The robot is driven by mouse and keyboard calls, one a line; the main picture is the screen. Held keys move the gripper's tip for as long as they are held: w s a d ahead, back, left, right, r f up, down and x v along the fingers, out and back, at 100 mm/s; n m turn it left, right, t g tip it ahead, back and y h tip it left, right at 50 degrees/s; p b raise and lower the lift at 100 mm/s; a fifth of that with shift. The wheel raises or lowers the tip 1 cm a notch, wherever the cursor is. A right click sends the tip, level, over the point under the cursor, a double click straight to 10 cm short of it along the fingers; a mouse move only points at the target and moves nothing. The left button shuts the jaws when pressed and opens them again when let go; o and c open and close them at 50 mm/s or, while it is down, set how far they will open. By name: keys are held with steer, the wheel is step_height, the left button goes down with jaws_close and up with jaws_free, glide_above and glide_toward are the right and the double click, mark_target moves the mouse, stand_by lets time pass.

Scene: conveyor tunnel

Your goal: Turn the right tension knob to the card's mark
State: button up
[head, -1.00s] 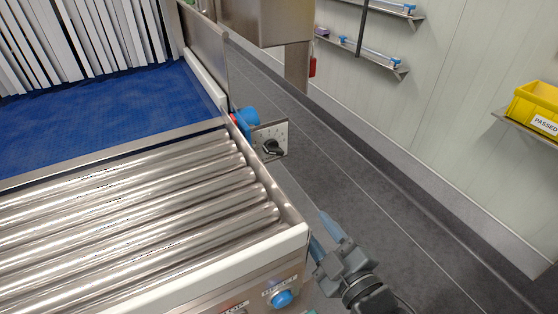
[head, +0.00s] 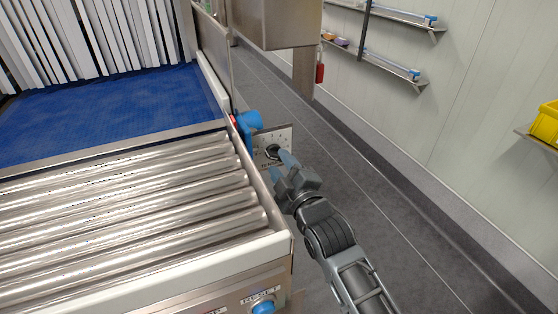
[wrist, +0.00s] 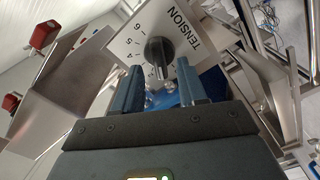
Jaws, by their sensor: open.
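The right tension knob (wrist: 158,52) is black with a pale pointer line. It sits on a light plate (wrist: 182,24) marked TENSION with a ring of numbers. In the head view the plate (head: 284,138) stands off the conveyor's right side, and the knob (head: 272,152) shows just beyond my fingertips. My gripper (head: 281,166) is open and points at the knob. In the wrist view the two blue-grey fingers of my gripper (wrist: 160,88) stand left and right below the knob, apart from each other with nothing between them. I cannot make out the card or its mark.
Steel rollers (head: 130,200) and a blue belt (head: 110,110) lie left of my arm. A blue round fitting (head: 250,120) sits beside the plate. A blue RESET button (head: 263,307) is on the front. A yellow bin (head: 546,124) is on the right shelf. The floor to the right is clear.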

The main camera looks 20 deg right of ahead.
steer(key=shift+w, duration=0.9)
jaws_close()
